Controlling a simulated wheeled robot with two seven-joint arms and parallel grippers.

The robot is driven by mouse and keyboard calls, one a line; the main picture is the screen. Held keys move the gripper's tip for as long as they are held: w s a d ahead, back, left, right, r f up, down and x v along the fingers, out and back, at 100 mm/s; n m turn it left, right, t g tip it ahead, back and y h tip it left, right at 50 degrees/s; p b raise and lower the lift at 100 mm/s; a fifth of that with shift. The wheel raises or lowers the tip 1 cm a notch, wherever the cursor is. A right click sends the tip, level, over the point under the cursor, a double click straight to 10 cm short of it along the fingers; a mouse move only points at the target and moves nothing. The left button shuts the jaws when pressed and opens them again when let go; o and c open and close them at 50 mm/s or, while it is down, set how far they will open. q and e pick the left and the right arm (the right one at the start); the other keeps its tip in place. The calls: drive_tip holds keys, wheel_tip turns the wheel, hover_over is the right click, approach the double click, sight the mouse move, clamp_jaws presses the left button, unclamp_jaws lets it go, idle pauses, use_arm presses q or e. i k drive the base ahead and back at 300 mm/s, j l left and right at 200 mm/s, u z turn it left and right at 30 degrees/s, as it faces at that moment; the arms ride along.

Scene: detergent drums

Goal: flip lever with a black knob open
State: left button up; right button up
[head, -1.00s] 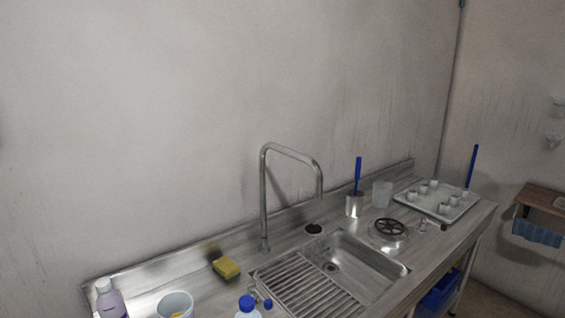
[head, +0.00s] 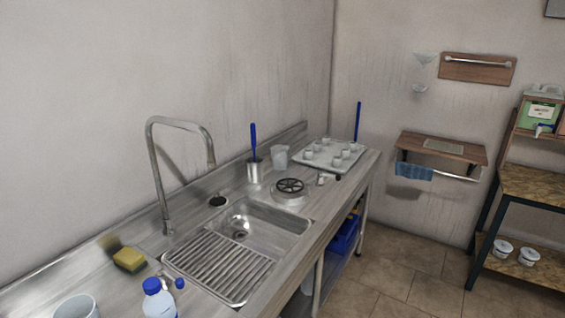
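A small metal fitting (head: 322,180) stands on the steel counter (head: 90,262), just right of the round burner-like plate with a black spoked top (head: 291,187). A small black knob (head: 338,177) shows beside the fitting, near the counter's front edge. It looks like the lever's knob, but the lever arm is too small to make out, and I cannot tell its position. Neither of my grippers is in view.
The counter holds a sink (head: 262,222), a tall faucet (head: 160,170), a yellow sponge (head: 129,260), a blue-capped bottle (head: 159,300), a metal cup (head: 254,172) and a tray of small cups (head: 312,165). A shelf rack (head: 535,187) stands right; the tiled floor between is clear.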

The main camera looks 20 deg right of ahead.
sight(320, 174)
drive_tip(key=i+l, duration=0.85)
drive_tip(key=l, duration=0.3)
drive_tip(key=i+l, duration=0.85)
drive_tip(key=l, duration=0.3)
